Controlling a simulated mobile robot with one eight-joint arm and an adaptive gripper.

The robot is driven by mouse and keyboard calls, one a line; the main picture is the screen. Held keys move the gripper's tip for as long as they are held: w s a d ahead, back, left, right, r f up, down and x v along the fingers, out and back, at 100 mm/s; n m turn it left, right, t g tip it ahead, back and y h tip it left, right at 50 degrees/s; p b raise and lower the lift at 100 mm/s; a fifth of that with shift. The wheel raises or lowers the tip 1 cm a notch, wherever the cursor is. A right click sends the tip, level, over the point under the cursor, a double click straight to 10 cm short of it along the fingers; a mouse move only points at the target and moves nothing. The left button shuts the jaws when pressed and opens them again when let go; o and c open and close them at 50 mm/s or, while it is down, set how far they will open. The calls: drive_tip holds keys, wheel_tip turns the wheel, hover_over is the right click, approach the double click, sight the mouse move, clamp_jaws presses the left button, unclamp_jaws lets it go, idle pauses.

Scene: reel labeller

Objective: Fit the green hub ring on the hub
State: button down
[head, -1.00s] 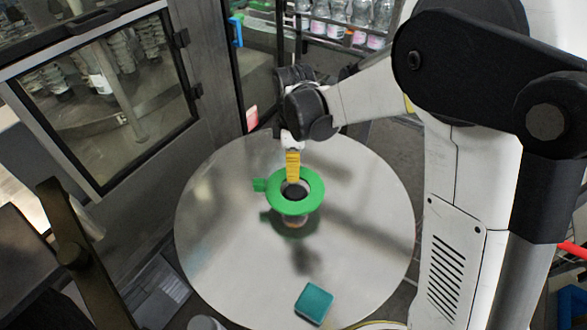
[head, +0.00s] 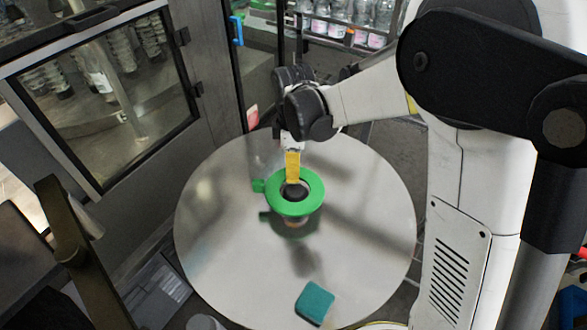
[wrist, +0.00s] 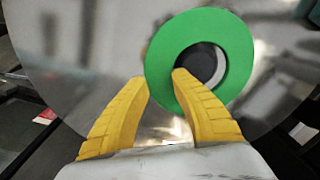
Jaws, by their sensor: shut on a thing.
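The green hub ring (head: 316,192) is a flat ring with a small green tab on its left side in the head view. My gripper (head: 292,179) is shut on the ring's far rim with yellow fingers. In the wrist view, one finger of my gripper (wrist: 160,78) is inside the hole and the other outside the ring (wrist: 240,45). The dark-topped hub (head: 294,191) shows through the hole, and its lower part shows below the ring. In the wrist view the hub (wrist: 198,58) looks off-centre in the hole. I cannot tell the ring's exact height on it.
The hub stands on a round, shiny metal table (head: 225,245) with much bare surface. A teal block (head: 314,303) lies near its front edge. A machine cabinet with a window (head: 105,100) stands at the left, and bottles (head: 340,15) stand behind.

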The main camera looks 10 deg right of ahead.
drive_tip(key=shift+f, duration=0.1)
drive_tip(key=shift+f, duration=0.15)
drive_tip(key=shift+d+r, duration=0.2)
drive_tip(key=shift+r, duration=0.2)
drive_tip(key=c, duration=1.1)
unclamp_jaws()
drive_tip(key=r, duration=1.2)
drive_tip(key=shift+w, duration=0.2)
